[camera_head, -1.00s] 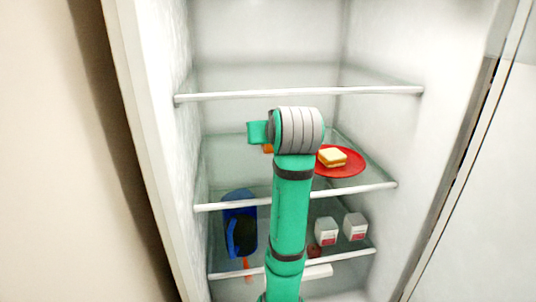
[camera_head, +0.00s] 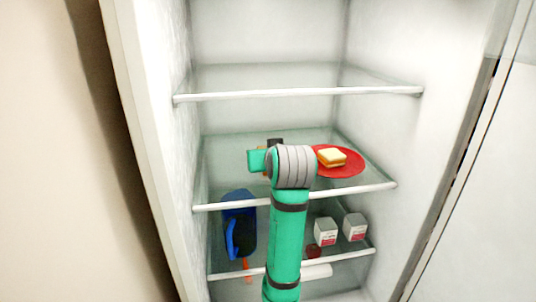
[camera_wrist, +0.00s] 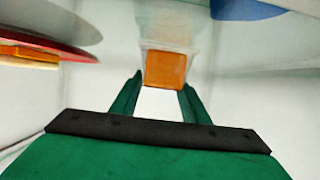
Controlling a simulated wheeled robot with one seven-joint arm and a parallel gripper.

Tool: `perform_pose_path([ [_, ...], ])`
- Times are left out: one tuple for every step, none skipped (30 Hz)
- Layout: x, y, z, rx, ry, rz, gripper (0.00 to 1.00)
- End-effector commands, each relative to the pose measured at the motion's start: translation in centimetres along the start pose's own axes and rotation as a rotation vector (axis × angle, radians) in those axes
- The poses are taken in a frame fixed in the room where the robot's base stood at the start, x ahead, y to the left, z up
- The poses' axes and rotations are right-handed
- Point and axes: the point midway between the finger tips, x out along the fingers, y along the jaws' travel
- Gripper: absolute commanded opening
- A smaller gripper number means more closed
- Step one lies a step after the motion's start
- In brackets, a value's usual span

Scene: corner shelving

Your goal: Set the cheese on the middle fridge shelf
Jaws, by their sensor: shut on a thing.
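The cheese, an orange block (camera_wrist: 165,70), is between the two green fingertips of my gripper (camera_wrist: 162,80) in the wrist view. My gripper is shut on it. In the head view my wrist hides most of the cheese and the fingers. The middle fridge shelf (camera_head: 228,165) is a glass pane with a white front bar. My gripper is over this shelf, left of the red plate. I cannot tell whether the cheese touches the glass.
A red plate (camera_head: 350,170) with a sandwich (camera_head: 332,157) sits on the right of the middle shelf. Below are a blue container (camera_head: 239,200) and two white cartons (camera_head: 326,231), (camera_head: 355,226). The upper shelf bar (camera_head: 300,94) crosses above. The middle shelf's left part looks clear.

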Motion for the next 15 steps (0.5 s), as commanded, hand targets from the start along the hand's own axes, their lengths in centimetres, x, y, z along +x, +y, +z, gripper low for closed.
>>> perform_pose_path([
  [0.0, 0.0, 0.02, 0.0, 0.002, 0.0, 0.03],
  [0.04, 0.01, 0.1, 0.0, 0.0, 0.0, 0.46],
  [0.03, 0.02, 0.09, 0.0, 0.0, 0.0, 0.56],
  [0.03, 0.03, 0.08, 0.0, 0.0, 0.0, 0.61],
  [0.02, 0.04, 0.08, 0.0, 0.0, 0.0, 0.61],
  [0.02, 0.05, 0.08, 0.0, 0.0, 0.0, 0.61],
  [0.02, 0.05, 0.08, 0.0, 0.0, 0.0, 0.61],
  [0.03, 0.02, 0.08, 0.0, 0.0, 0.0, 0.61],
  [0.03, -0.04, 0.07, 0.0, 0.0, -0.001, 0.61],
  [0.04, -0.09, 0.07, 0.0, 0.0, -0.001, 0.61],
  [0.05, -0.14, 0.07, -0.001, 0.0, -0.002, 0.61],
  [0.05, -0.21, 0.03, -0.001, 0.0, -0.003, 0.61],
  [0.04, -0.26, -0.02, -0.001, 0.0, -0.003, 0.61],
  [-0.03, -0.28, -0.07, -0.001, 0.0, -0.004, 0.61],
  [-0.26, -0.29, -0.07, -0.001, 0.001, -0.004, 0.61],
])
